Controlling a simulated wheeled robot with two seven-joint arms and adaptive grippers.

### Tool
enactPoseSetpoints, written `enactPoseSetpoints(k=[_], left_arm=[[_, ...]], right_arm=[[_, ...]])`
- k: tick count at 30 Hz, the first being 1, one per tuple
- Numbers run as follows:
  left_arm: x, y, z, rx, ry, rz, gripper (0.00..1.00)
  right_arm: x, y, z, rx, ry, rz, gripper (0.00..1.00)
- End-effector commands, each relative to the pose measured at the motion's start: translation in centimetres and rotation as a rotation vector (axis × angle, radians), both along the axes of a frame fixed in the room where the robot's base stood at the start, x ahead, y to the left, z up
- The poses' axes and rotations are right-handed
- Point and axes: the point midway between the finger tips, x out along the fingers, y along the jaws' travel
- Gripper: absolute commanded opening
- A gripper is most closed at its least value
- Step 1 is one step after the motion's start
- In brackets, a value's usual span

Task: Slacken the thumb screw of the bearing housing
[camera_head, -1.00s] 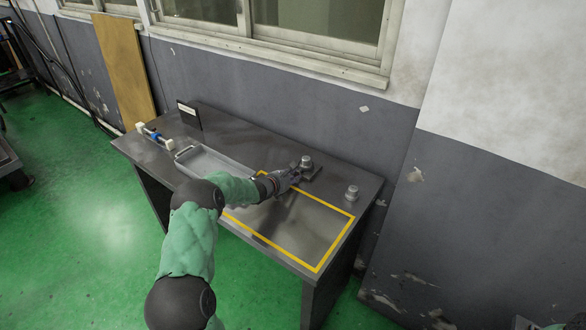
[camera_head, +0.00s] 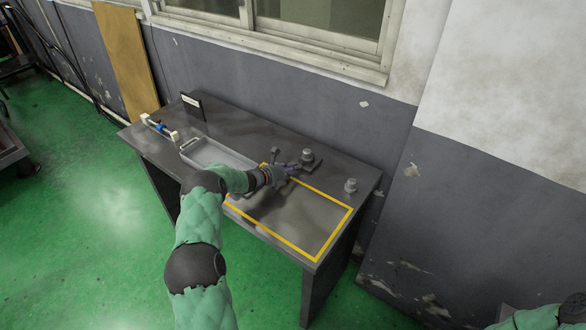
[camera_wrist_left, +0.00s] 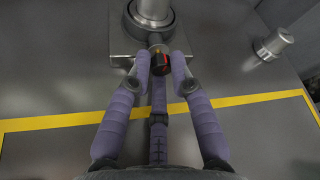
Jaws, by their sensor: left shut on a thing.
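The bearing housing (camera_head: 308,157) stands on the desk near its back edge. In the left wrist view its round body sits on a square metal plate (camera_wrist_left: 123,48) at the top. The thumb screw (camera_wrist_left: 160,64), a small dark knob with red and yellow marks, sticks out from the housing's near side. My left gripper (camera_wrist_left: 161,60) has its purple fingers on either side of this knob and is shut on it. In the head view my left gripper (camera_head: 294,170) reaches the housing from the left, and the knob is too small to tell there. My right gripper is not visible.
A grey tray (camera_head: 232,158), a blue-and-white fixture (camera_head: 159,128) and a small dark sign (camera_head: 192,106) are further left. A yellow outline (camera_head: 335,232) bounds clear desk in front.

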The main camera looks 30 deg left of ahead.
Motion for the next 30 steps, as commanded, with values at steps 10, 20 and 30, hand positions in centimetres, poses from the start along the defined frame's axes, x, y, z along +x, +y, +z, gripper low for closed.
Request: enactPoseSetpoints(k=[10,20,30], left_arm=[[0.29,0.16,0.63,-0.027,-0.008,0.000,0.00],[0.30,0.21,0.68,-0.026,-0.009,0.003,0.44],[0.10,0.13,0.22,-0.027,-0.001,0.002,0.44]], right_arm=[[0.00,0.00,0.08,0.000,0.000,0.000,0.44],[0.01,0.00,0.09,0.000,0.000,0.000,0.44],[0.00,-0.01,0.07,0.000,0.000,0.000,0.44]])
